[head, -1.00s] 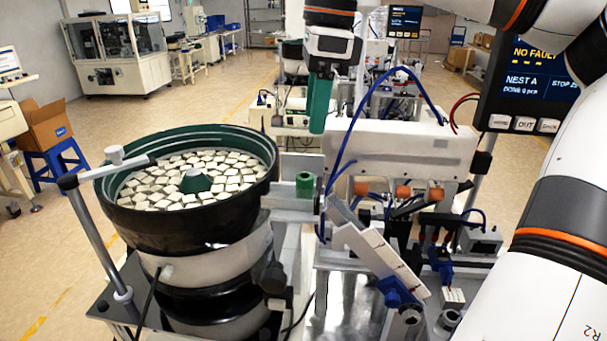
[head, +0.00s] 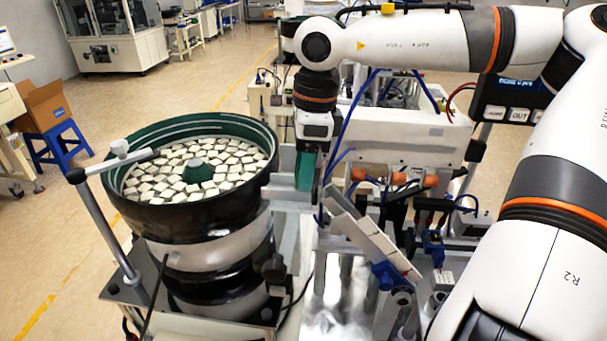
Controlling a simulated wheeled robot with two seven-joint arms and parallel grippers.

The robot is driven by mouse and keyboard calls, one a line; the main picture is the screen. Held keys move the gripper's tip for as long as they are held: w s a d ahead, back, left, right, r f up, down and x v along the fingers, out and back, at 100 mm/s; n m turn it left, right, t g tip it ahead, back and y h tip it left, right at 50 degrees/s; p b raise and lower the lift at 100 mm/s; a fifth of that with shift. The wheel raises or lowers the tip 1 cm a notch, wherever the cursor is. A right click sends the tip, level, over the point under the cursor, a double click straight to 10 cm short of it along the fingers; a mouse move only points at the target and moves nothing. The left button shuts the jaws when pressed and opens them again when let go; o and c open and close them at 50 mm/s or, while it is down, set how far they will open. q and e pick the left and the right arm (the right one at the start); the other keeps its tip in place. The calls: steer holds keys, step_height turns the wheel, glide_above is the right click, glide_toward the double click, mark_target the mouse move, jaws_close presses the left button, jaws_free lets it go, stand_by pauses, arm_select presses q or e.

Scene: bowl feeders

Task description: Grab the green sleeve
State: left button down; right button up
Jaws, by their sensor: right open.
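My right gripper (head: 305,182) points straight down at the end of the rail to the right of the bowl feeder. Its green fingers are at the place of the small green sleeve, at the height of the rail. The fingers and the sleeve are nearly the same green and overlap in this view, so I cannot make out the sleeve apart from them. The gripper is open; whether the fingers stand around the sleeve or in front of it, I cannot tell. My left gripper is not in view.
The bowl feeder (head: 120,205), full of pale square parts, stands left of the gripper. A tilted white chute (head: 370,235), blue hoses (head: 347,125) and orange-capped fittings (head: 400,179) crowd the right side. A display (head: 515,97) is partly behind my right arm.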

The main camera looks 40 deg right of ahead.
steer(key=c, duration=1.1)
steer(key=shift+o, duration=0.2)
steer(key=shift+r, duration=0.1)
